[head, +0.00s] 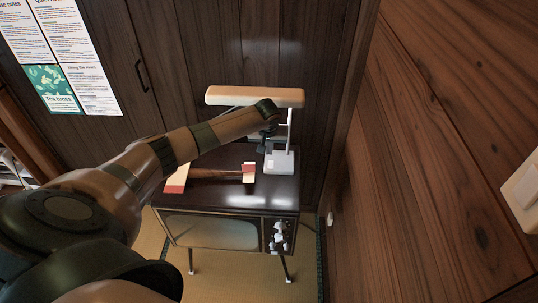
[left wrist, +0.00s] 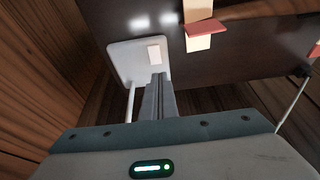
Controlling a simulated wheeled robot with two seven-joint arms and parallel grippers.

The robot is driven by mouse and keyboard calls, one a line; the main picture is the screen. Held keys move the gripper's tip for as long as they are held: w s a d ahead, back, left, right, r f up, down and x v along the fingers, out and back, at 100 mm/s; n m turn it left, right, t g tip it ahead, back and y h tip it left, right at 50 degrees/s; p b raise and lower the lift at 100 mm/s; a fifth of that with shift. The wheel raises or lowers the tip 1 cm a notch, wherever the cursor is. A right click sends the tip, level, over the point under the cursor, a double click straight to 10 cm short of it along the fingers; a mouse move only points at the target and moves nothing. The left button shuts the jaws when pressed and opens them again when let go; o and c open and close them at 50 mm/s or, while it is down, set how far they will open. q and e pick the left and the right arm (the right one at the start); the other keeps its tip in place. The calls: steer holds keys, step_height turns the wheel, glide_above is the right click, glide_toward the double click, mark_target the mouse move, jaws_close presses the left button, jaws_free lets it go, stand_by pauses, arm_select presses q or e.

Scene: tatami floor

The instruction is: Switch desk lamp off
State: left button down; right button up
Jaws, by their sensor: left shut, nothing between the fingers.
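The desk lamp has a long cream shade (head: 255,97), a thin upright post and a white base (head: 280,163). It stands at the back right of the television's dark top. In the left wrist view the lamp base (left wrist: 126,58) carries a pale pink rectangular switch (left wrist: 154,54). My left gripper (head: 264,150) is under the shade, close to the base. In the left wrist view its shut, empty fingers (left wrist: 157,78) point at the base, just short of the switch in the picture. I cannot tell whether they touch it. Whether the lamp is lit is unclear. My right gripper is not in view.
The old television (head: 215,228) stands on thin legs on tatami. A wooden-handled object with red and cream ends (head: 249,172) lies on its top, left of the lamp. A wooden wall (head: 440,150) closes the right side, with a white wall plate (head: 523,190). Posters (head: 62,60) hang back left.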

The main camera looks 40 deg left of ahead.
mark_target(269, 160)
arm_select(q)
steer(key=x, duration=0.3)
steer(key=shift+s+f+p, duration=0.15)
steer(key=shift+f+p, duration=0.15)
steer(key=shift+p, duration=0.1)
steer(key=shift+f, duration=0.8)
steer(key=shift+w+a+f+g, duration=0.1)
steer(key=shift+w+f+g, duration=0.2)
steer(key=shift+g, duration=0.1)
steer(key=shift+s, duration=0.1)
steer(key=shift+s+d+p, duration=0.4)
steer(key=shift+s+p, duration=0.4)
steer(key=shift+p, duration=0.35)
